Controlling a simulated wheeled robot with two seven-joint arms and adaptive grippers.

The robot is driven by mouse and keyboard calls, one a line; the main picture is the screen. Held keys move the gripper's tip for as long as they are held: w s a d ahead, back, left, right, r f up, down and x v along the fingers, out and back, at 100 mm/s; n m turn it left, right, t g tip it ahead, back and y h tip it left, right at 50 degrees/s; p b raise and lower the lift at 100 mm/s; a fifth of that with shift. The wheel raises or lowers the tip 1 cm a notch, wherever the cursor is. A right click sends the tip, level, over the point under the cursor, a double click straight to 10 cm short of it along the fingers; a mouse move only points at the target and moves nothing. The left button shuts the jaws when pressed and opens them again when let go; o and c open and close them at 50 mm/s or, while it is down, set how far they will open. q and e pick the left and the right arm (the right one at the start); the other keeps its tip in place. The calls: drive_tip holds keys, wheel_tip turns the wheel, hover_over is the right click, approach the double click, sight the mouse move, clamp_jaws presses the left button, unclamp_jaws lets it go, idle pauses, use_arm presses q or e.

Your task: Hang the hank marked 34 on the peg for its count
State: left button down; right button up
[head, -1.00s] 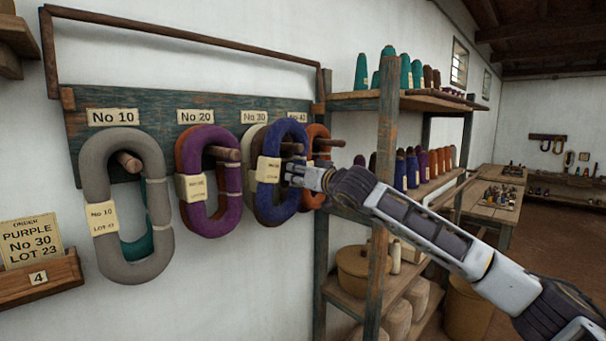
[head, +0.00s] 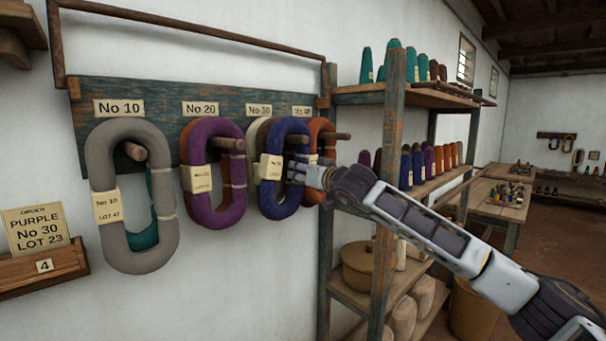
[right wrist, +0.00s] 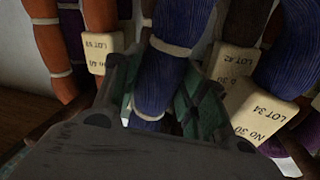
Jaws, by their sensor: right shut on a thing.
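The blue hank (head: 269,203) hangs in front of the No 30 plate (head: 259,109). In the right wrist view its tag (right wrist: 262,110) reads No 30, LOT 34. My right gripper (head: 296,172) is shut on the blue hank's right-hand strand; this strand (right wrist: 165,65) shows between the fingers in the wrist view. The No 30 peg (head: 298,139) shows its end in front of the upper right of the loop, so it appears to pass through it. Whether the hank's weight rests on the peg I cannot tell. My left gripper is not in view.
A grey hank (head: 101,170) hangs at No 10 and a purple one (head: 207,216) at No 20. Brown and pale hanks sit behind the blue one. An orange hank (head: 322,128) hangs close right. A shelf post (head: 387,190) stands near my right arm.

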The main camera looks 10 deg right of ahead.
drive_tip(key=shift+a+f, duration=0.35)
drive_tip(key=shift+f, duration=0.25)
drive_tip(key=o, duration=1)
drive_tip(key=shift+a, duration=0.1)
drive_tip(key=shift+o, duration=1)
drive_tip(key=shift+w, duration=0.15)
drive_tip(key=shift+d+r, duration=0.2)
drive_tip(key=shift+s, duration=0.4)
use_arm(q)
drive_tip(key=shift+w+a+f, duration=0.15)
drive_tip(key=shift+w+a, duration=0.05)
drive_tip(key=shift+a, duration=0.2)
use_arm(e)
drive_tip(key=v, duration=1.1)
drive_tip(key=shift+d, duration=0.2)
drive_tip(key=shift+s, duration=0.15)
